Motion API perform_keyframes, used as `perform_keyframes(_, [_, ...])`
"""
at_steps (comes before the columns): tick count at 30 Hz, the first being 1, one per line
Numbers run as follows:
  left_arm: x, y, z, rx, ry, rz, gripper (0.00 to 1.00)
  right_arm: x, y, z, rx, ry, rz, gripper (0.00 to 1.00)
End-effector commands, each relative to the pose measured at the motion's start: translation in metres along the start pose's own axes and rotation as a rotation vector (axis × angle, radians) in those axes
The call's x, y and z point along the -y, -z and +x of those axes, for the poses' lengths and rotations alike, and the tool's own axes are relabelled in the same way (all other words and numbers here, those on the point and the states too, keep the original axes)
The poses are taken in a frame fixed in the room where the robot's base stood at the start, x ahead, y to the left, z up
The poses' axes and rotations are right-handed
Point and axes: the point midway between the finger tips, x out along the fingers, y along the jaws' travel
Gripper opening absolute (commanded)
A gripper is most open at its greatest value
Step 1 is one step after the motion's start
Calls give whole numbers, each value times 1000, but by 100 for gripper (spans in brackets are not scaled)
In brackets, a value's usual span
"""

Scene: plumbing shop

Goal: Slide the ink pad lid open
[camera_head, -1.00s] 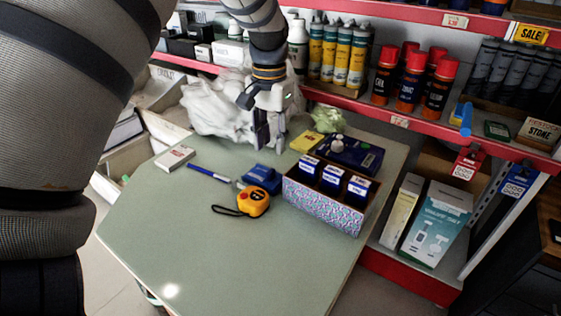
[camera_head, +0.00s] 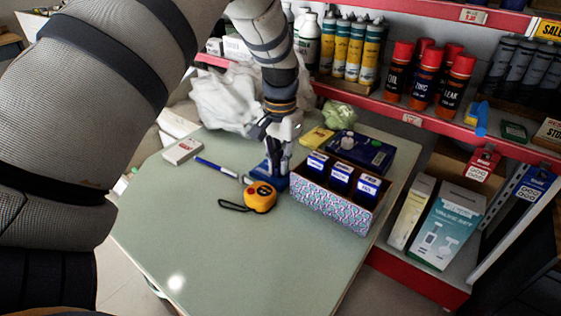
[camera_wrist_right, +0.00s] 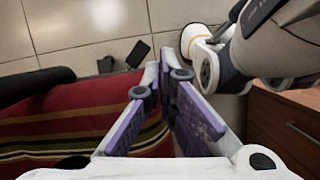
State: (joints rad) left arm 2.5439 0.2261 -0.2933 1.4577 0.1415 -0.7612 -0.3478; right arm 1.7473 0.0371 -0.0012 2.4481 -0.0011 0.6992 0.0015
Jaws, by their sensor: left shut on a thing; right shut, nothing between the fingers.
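The ink pad, seemingly the small blue block (camera_head: 262,174), lies on the pale green table behind the orange tape measure. My left gripper (camera_head: 275,172) points down from above and is shut on it. The fingers hide much of the block, so I cannot tell whether its lid has shifted. My right gripper (camera_wrist_right: 172,78) shows only in the right wrist view, away from the table. Its purple-padded fingers are shut with nothing between them.
The orange tape measure (camera_head: 261,197) is close in front of the gripper. A patterned box (camera_head: 330,208) with blue-labelled bottles stands just right, a dark blue case (camera_head: 378,156) behind it. A blue pen (camera_head: 216,168) and small white box (camera_head: 183,151) lie left. The front table (camera_head: 210,240) is clear.

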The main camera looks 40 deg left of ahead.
Motion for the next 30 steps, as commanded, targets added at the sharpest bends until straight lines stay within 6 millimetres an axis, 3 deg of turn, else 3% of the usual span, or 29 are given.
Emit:
perform_keyframes(4, [12,1,-1,-2,-1,-2,0,0,1,-1,-4,0,0,0])
perform_keyframes(13, [70,1,0,-1,-1,-2,0,0,2,-3,-8,0,0,0])
perform_keyframes(24, [78,0,0,2,0,0,0,0,1,-3,-8,0,0,0])
perform_keyframes(27, [78,0,0,2,0,0,27,0,1,-3,-8,0,0,0])
perform_keyframes(30, [78,0,0,2,0,0,30,0,1,-3,-8,0,0,0])
